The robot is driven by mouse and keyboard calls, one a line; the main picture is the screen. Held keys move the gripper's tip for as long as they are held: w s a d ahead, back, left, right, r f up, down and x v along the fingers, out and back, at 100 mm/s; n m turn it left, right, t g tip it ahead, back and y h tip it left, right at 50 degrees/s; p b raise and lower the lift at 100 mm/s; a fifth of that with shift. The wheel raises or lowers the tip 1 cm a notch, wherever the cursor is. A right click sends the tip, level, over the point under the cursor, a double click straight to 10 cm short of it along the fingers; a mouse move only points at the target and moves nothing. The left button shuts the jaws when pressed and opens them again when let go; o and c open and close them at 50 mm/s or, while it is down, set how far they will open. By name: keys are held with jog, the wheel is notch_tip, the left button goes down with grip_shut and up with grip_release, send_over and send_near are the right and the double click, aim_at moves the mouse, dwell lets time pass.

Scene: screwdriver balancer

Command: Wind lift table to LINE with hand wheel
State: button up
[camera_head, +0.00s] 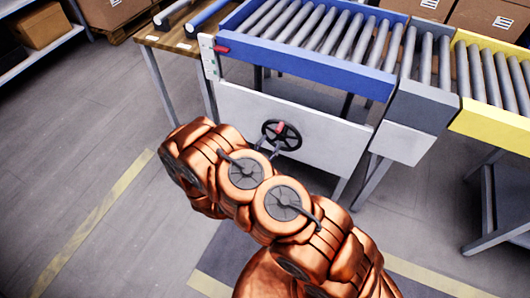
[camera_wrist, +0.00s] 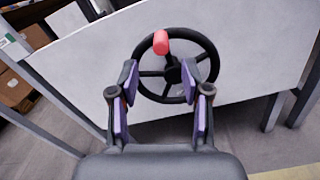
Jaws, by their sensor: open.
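The lift table (camera_head: 302,60) has a blue frame with grey rollers and a white front panel. A black spoked hand wheel (camera_wrist: 173,73) is mounted on that panel and also shows in the head view (camera_head: 270,127).
A grey roller section (camera_head: 413,105) and a yellow conveyor (camera_head: 495,120) stand to the right. A wooden bench (camera_head: 178,38) stands left of the lift table. Cardboard boxes (camera_head: 40,25) sit on a shelf further left. The floor on the left is clear.

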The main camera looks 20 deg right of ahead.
jog(key=shift+v, duration=1.8)
